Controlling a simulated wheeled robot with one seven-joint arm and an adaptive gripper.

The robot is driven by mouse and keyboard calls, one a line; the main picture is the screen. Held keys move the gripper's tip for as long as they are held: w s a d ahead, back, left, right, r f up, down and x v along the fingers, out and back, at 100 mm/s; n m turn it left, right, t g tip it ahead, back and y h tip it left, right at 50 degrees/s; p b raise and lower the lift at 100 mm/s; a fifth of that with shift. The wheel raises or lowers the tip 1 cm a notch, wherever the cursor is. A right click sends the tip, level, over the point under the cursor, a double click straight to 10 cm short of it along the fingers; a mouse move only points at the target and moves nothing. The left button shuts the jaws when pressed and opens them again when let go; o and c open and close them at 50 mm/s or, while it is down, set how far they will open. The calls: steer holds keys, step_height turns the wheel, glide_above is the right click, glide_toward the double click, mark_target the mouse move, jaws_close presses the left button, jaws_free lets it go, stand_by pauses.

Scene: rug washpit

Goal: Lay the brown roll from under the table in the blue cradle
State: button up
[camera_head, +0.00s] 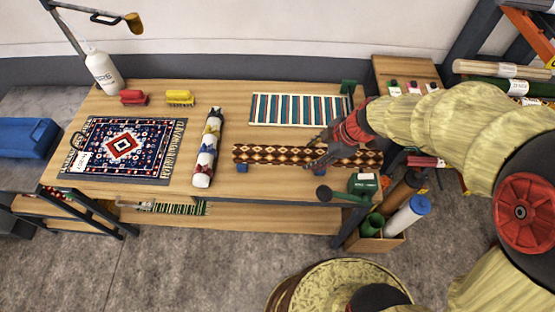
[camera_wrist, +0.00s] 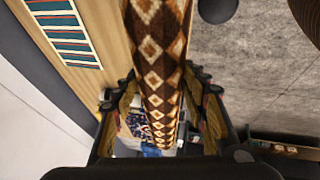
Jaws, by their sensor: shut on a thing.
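The brown roll (camera_head: 265,154), with a cream diamond pattern, lies lengthwise over the front right part of the table. My gripper (camera_head: 318,153) reaches in from the right and is shut around the roll right of its middle. In the wrist view the roll (camera_wrist: 160,60) runs between the two fingers of my gripper (camera_wrist: 160,110). A blue block of the cradle (camera_head: 242,168) shows just below the roll's left end. The rest of the cradle is mostly hidden by the roll and gripper. I cannot tell whether the roll touches the cradle.
The wooden table (camera_head: 225,185) also holds a patterned rug (camera_head: 122,148), a white roll with coloured bands (camera_head: 207,150), a striped mat (camera_head: 300,109), and red (camera_head: 133,97) and yellow (camera_head: 180,98) brushes. A bin of rolls (camera_head: 375,242) stands by the right front corner.

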step_height(320, 180, down, 5)
steer(key=b, duration=0.4)
steer(key=shift+w+a+r, duration=0.1)
steer(key=shift+a+r, duration=0.05)
steer(key=shift+r, duration=0.05)
steer(key=shift+w+a+f, duration=1.2)
steer(key=shift+w+f, duration=0.8)
steer(key=shift+f, duration=0.15)
steer(key=shift+w+a+f, duration=1.25)
steer(key=shift+w+f, duration=0.7)
steer(key=shift+f, duration=0.2)
steer(key=shift+w+a+f, duration=1.2)
steer(key=shift+w+f, duration=0.8)
steer(key=shift+f, duration=0.15)
steer(key=shift+f+b, duration=0.2)
steer(key=shift+b, duration=0.1)
steer(key=o, duration=1.6)
steer(key=shift+r+p, duration=0.2)
steer(key=shift+p, duration=0.1)
